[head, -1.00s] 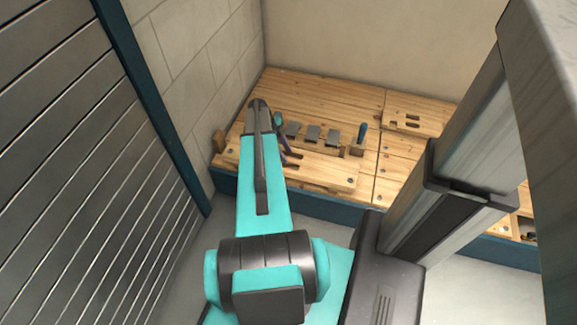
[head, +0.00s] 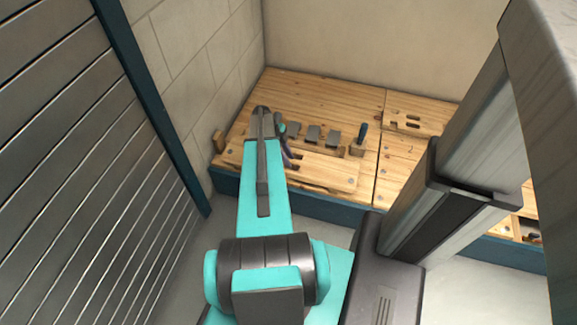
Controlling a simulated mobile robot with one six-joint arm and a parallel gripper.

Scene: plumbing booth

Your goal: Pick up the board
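A long pale wooden board (head: 325,172) with round bolt heads lies along the front left of the workbench. A second, shorter wooden board with slots (head: 412,118) lies farther back on the right. I cannot tell which one the task means. My arm reaches over the left part of the bench. My gripper (head: 289,157) is small and partly hidden behind my arm, close to the left part of the front board. I cannot tell whether it touches the board or whether its fingers are open or shut.
Several grey plates (head: 312,134) stand in a row behind the front board. A slatted metal wall (head: 85,170) is close on the left. The back of the bench (head: 310,92) is clear.

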